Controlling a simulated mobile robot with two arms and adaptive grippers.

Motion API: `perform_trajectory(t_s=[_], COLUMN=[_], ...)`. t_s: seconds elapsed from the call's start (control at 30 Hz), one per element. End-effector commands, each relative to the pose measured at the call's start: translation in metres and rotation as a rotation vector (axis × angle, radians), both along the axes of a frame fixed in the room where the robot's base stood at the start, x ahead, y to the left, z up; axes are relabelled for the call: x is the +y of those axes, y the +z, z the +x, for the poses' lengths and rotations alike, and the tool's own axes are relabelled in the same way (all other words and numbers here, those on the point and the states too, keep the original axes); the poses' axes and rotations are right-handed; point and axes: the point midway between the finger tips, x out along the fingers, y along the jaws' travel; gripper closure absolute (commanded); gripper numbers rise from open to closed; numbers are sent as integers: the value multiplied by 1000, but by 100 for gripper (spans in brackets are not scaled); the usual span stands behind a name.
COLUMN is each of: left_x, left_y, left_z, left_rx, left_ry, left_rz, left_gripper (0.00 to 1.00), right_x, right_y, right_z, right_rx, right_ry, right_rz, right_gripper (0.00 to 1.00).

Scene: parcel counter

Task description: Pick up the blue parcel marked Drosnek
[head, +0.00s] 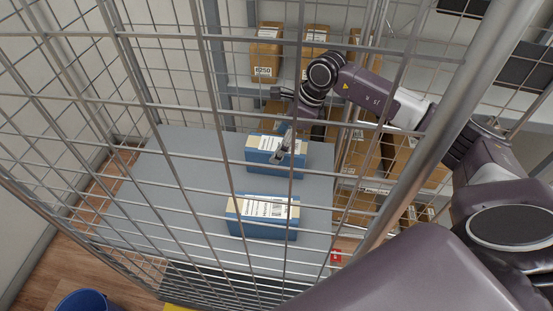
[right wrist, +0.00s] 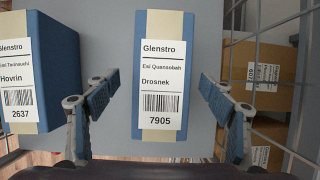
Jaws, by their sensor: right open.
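The blue parcel marked Drosnek (right wrist: 160,65) lies in the middle of the right wrist view, its white label reading Glenstro, Esi Quansobah, Drosnek, 7905. In the head view it is the farther blue parcel (head: 262,167) on the grey surface. My right gripper (head: 286,150) is above it, open and empty, pointing down. In the right wrist view the fingers (right wrist: 158,82) stand either side of the parcel with gaps. A second blue parcel, marked Hovrin, 2637 (right wrist: 40,65), lies to the left; in the head view it is the nearer one (head: 262,228). My left gripper is not in view.
The grey surface (head: 180,185) is bare left of the parcels. Wire mesh (head: 150,75) stands in front and around it. Brown cartons (head: 266,60) sit on shelves behind, and more (right wrist: 255,70) show at the right of the wrist view. A blue bucket (head: 88,302) is on the floor.

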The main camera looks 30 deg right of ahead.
Motion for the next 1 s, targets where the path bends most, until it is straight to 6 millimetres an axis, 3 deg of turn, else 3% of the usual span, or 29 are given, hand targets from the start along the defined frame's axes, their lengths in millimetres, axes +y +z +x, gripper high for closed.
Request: perform_trajectory(t_s=[0.27,0.53,0.83,1.0], left_x=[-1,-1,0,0], left_y=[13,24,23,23], left_z=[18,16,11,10], left_rx=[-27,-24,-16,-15], left_ry=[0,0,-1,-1], left_rz=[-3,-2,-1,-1], left_gripper=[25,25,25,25], right_x=[11,21,22,22], right_y=[-27,-61,-67,-67], right_z=[8,18,20,20], right_rx=[4,4,1,1], right_ry=[1,-1,0,0], right_rz=[2,1,1,1], right_gripper=[25,25,25,43])
